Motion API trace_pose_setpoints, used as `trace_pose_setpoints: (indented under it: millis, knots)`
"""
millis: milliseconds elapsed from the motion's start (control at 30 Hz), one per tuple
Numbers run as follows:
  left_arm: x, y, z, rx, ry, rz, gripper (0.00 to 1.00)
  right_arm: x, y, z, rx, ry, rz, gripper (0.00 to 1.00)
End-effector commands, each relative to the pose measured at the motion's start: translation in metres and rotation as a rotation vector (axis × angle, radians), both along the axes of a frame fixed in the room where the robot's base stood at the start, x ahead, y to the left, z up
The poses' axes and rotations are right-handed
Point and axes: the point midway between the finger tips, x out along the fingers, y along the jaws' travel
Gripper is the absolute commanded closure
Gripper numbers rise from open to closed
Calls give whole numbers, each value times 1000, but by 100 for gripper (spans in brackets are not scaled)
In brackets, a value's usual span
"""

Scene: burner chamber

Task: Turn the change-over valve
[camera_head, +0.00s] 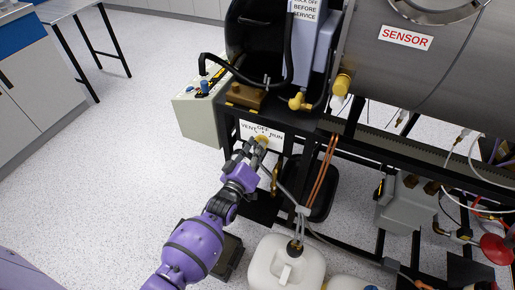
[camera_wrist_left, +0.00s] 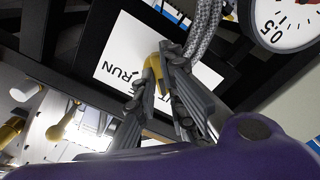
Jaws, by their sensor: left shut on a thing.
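The change-over valve has a yellow handle (camera_head: 262,140) in front of a white label plate (camera_head: 270,131) reading VENT, OFF and RUN. My left gripper (camera_head: 257,146) reaches it from the lower left and partly hides it. In the left wrist view the yellow handle (camera_wrist_left: 154,76) lies between the fingertips of my left gripper (camera_wrist_left: 163,68), which is shut on it. My right gripper is in neither view.
A braided hose (camera_wrist_left: 203,28) and a round gauge (camera_wrist_left: 290,22) are close beside the gripper. A control box (camera_head: 200,118) stands left of the valve. The floor at left is clear.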

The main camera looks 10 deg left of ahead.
Motion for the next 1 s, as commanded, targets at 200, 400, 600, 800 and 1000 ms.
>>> trace_pose_setpoints:
  millis: [200,400,600,800,1000]
  knots:
    - [0,0,0,21,-4,0,100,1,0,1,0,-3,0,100]
    - [0,0,0,105,-20,0,100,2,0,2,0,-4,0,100]
    - [0,0,0,253,-49,0,100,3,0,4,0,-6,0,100]
    - [0,0,0,422,-82,0,100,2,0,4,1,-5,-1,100]
    - [0,0,0,573,-111,1,100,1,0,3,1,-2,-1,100]
